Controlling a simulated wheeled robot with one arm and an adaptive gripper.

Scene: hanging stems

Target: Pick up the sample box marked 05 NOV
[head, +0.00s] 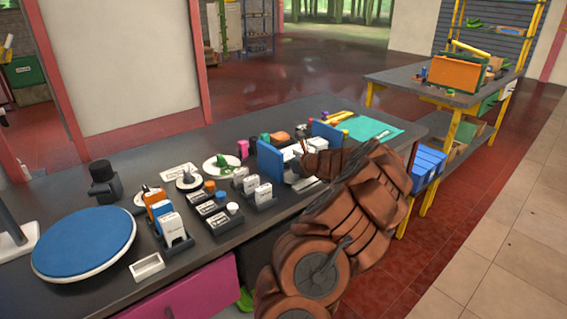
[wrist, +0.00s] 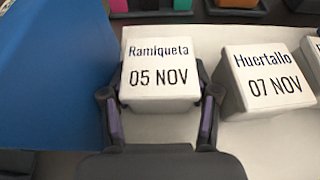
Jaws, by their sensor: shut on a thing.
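The white sample box marked "Ramiqueta 05 NOV" (wrist: 160,75) is in the middle of the wrist view, its lettered face toward the camera. My gripper (wrist: 160,104) has one dark finger on each side of this box and is shut on it. In the wrist view the box appears over a pale surface; I cannot tell whether it touches that surface. In the head view my brown arm ends at the white boxes between two blue panels and hides most of the gripper.
A white box marked "Huertallo 07 NOV" (wrist: 265,80) stands close on the right, with another box partly cut off beyond it. A blue panel (wrist: 50,75) rises close on the left. The dark workbench (head: 90,190) carries several stamps, holders and a round blue disc (head: 85,242).

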